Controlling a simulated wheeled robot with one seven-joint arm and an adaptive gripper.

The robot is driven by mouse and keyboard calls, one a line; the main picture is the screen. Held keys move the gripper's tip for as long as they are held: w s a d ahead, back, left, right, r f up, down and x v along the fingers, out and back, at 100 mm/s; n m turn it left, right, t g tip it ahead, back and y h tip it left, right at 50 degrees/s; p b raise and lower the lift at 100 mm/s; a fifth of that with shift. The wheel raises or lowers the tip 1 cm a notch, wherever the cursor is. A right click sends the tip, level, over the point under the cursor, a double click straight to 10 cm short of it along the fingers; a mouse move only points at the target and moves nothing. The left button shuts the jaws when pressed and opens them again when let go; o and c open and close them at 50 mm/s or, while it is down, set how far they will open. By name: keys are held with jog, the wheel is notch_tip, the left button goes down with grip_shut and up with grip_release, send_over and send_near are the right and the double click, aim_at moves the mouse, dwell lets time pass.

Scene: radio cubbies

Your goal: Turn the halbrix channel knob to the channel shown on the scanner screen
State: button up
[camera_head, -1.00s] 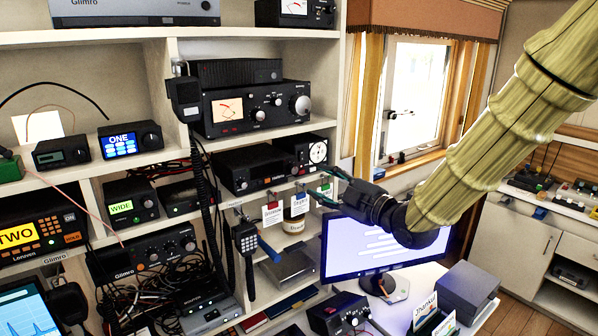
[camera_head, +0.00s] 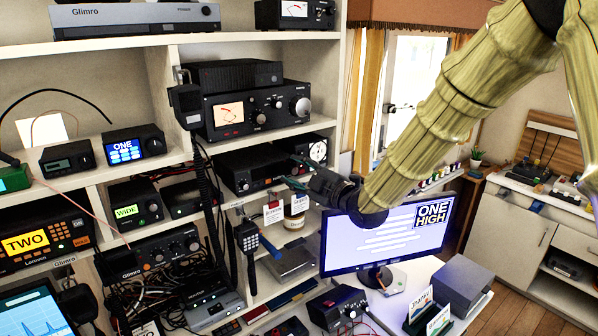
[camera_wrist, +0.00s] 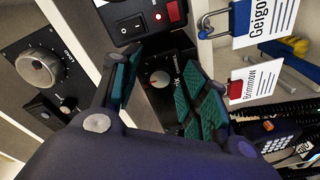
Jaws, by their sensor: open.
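My gripper (camera_head: 295,172) is open, its fingers spread in front of the shelf's right end. In the wrist view my gripper (camera_wrist: 158,92) has its teal-padded fingers to either side of a small dark radio's round knob (camera_wrist: 160,79). The lettering beside that knob ends in "rix"; the rest is hidden by a finger. I cannot tell whether the fingers touch the knob. The matching black radio row (camera_head: 245,170) is on the middle shelf, partly hidden by my gripper. The monitor (camera_head: 340,255) shows pale lines and a dark "ONE HIGH" panel. I cannot tell which display is the scanner screen.

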jog(key=shift+c, duration=0.4)
grip_shut()
jog(key=shift+f+b, duration=0.1)
jog(key=shift+b, duration=0.2)
jog(key=m+b, duration=0.3)
jog(key=shift+f+m, duration=0.1)
jog(key=shift+m, duration=0.3)
jog(key=shift+m+t+b, duration=0.4)
jog(key=shift+m+b, duration=1.3)
jog(key=shift+m, duration=0.9)
jog(key=shift+o, duration=0.4)
grip_release()
